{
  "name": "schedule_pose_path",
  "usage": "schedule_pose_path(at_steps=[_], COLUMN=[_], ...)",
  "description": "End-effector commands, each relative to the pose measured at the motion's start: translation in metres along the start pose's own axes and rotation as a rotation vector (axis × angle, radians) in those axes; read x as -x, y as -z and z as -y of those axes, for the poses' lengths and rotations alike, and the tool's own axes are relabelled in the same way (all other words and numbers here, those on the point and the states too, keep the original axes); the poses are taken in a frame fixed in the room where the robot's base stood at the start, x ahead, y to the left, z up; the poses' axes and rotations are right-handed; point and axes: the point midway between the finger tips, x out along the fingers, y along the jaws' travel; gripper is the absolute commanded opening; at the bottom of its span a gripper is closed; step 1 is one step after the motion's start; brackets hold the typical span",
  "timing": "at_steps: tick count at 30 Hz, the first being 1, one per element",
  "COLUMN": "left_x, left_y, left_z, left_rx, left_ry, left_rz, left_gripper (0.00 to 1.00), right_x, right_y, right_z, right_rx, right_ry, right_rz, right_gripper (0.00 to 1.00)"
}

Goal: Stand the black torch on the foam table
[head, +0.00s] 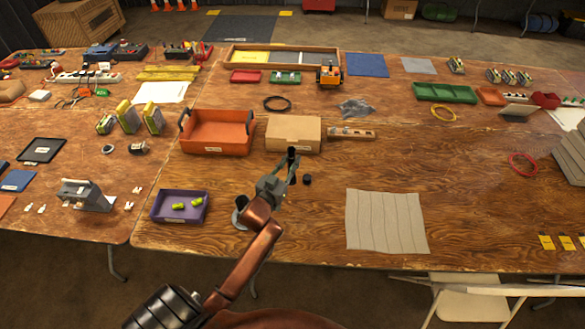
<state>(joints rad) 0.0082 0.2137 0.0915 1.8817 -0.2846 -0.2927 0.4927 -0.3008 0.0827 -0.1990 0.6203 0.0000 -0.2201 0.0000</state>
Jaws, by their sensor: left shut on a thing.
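My left gripper (288,178) reaches in from the bottom, over the front middle of the wooden table (440,175). It is shut on the black torch (292,156), which stands up roughly vertically from the fingers. Its lower part is hidden by the gripper. I cannot tell whether it touches the table. A ridged beige-grey sheet (387,222), perhaps foam, lies flat on the table to the right of the gripper, with its top clear. My right gripper is not in view.
A small black round thing (307,179) is just right of the gripper. A cardboard box (293,133), an orange bin (217,132) and a wooden block with holes (351,134) stand behind. A purple tray (180,206) with yellow-green pieces is on the left.

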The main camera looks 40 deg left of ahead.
Motion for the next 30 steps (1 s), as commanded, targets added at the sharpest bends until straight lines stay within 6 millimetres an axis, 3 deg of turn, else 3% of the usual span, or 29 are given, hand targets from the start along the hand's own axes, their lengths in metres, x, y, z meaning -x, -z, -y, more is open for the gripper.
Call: schedule_pose_path(at_steps=[5,11,22,23,30], left_x=[-0.008,-0.009,-0.008,-0.008,-0.008], left_y=[-0.011,-0.041,-0.043,-0.044,-0.043], left_z=[0.003,0.003,0.003,0.003,0.003], left_rx=[-0.001,0.001,0.001,0.0,0.0], left_ry=[0.0,0.0,-0.001,-0.001,-0.001], left_rz=[0.001,0.003,0.0,0.0,0.0], left_gripper=[0.0,0.0,0.0,0.2,0.37], right_x=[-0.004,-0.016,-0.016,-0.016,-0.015], right_y=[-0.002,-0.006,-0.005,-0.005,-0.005], right_z=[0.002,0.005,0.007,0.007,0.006], right_rx=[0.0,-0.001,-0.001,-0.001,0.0], right_ry=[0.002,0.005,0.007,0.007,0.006], right_rz=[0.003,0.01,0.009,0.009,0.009], right_gripper=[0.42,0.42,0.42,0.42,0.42])
